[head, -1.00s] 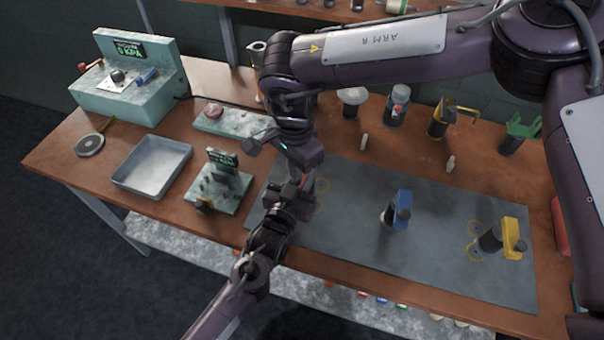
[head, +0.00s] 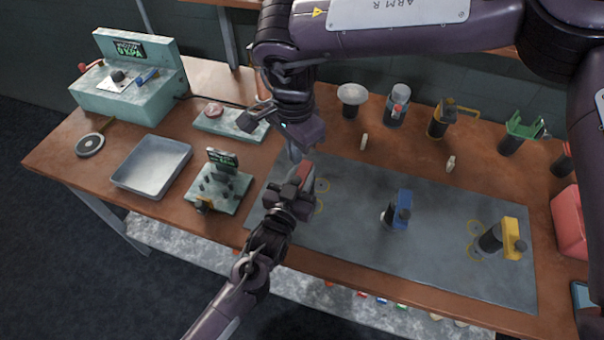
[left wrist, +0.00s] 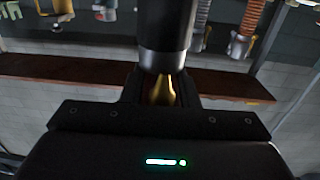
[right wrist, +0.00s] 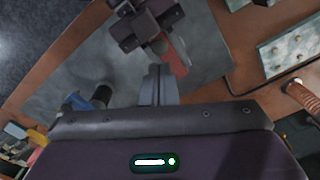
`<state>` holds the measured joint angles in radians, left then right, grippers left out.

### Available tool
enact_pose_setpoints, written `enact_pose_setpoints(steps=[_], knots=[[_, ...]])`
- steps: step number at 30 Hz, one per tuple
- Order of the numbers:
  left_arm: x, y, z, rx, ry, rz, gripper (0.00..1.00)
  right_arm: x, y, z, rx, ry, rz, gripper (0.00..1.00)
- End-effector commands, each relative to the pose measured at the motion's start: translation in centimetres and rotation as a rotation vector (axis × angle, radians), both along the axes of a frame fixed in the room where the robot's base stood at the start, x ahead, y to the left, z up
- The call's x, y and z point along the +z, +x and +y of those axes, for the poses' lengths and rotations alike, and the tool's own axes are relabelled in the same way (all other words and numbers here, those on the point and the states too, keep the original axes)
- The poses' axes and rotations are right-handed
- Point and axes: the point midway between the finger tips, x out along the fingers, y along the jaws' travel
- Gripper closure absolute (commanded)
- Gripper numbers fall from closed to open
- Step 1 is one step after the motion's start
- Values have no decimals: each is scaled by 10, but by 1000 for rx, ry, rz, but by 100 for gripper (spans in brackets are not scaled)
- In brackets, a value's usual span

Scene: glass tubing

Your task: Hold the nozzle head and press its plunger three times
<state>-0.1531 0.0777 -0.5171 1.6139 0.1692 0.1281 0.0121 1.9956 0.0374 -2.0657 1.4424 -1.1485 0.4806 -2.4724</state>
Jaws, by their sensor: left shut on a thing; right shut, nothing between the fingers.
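The nozzle head (head: 306,172) shows as a small red part at my left gripper (head: 298,190), which is shut on it above the left end of the grey mat. In the left wrist view a black cylinder with a silver collar (left wrist: 165,40) and a brass tip (left wrist: 160,90) stands at the jaws. My right gripper (head: 297,152) is shut and empty, just beyond and above the red part. In the right wrist view its closed fingers (right wrist: 158,85) point towards the red part (right wrist: 172,52), with a seeming small gap. I cannot make out the plunger clearly.
A blue-topped nozzle (head: 402,208) and a yellow-topped nozzle (head: 505,238) stand on the grey mat (head: 440,230). A green gauge stand (head: 220,185) and a metal tray (head: 152,167) are to the left. Several tools line the back.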

Motion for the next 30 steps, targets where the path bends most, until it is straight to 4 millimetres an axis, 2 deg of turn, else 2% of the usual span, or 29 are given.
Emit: enact_pose_setpoints(steps=[14, 17, 30], knots=[[-1, -1, 0, -1, 1, 3, 100, 9, 0, 0, 0, 0, -1, 100], [-1, 0, 0, -1, 1, 3, 100, 21, 1, 0, 1, 1, -3, 100], [-1, 0, 0, -1, 1, 2, 100, 107, 0, 0, 0, 0, -3, 100]])
